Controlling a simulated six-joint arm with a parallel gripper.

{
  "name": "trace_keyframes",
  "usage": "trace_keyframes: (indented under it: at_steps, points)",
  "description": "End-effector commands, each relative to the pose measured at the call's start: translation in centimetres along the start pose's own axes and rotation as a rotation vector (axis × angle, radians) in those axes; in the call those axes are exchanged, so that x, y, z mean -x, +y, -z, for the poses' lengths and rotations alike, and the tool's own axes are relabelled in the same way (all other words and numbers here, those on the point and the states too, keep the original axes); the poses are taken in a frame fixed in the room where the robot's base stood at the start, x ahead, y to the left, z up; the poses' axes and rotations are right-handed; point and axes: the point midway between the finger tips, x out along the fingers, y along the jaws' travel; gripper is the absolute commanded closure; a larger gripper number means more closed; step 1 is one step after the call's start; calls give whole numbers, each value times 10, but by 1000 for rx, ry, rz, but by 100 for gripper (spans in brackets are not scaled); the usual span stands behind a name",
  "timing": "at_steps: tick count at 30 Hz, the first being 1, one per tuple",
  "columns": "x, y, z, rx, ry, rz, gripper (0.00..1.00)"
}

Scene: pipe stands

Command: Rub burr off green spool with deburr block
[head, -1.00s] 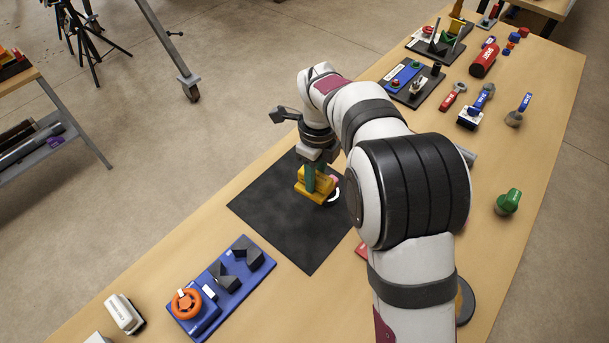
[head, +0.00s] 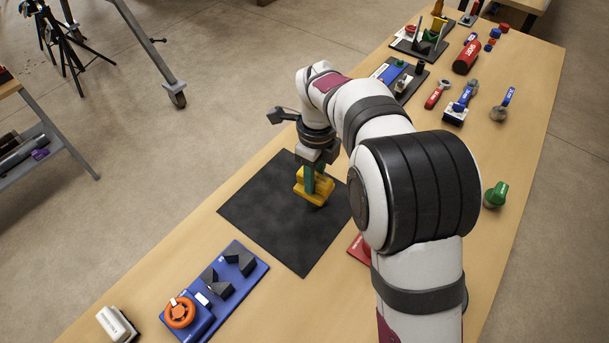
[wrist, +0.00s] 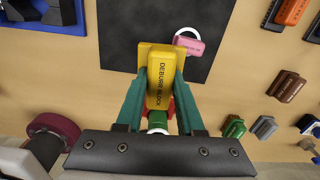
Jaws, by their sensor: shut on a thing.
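My gripper (head: 312,182) points down over the black mat and is shut on the yellow deburr block (head: 319,196). In the wrist view the block (wrist: 160,78), lettered "DEBURR BLOCK", is pinched between my two green fingers (wrist: 160,98). I cannot tell whether it touches anything below. A green and white round piece (wrist: 157,122) shows partly between the fingers, by something red; it may be the green spool, mostly hidden. Another green thing (head: 495,195) stands at the table's right. A pink piece with a white ring (wrist: 188,45) lies beyond the block. No burr can be made out.
The black mat (head: 262,225) is mostly bare left of the block. A blue fixture (head: 235,290) with an orange knob lies nearer, and a red piece (head: 358,248) is partly behind my arm. Several tools (head: 455,110) line the far right.

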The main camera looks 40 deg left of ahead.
Motion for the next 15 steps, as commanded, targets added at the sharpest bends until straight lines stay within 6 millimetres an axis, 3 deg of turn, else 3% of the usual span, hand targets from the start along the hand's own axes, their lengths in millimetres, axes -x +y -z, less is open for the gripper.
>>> trace_keyframes:
  at_steps: [4,9,12,15]
  points:
    - [25,-14,56,-80,-2,3,100]
    - [50,-17,128,-178,-2,3,100]
    - [58,-13,155,-216,-1,2,100]
    - [62,-10,167,-232,-1,1,100]
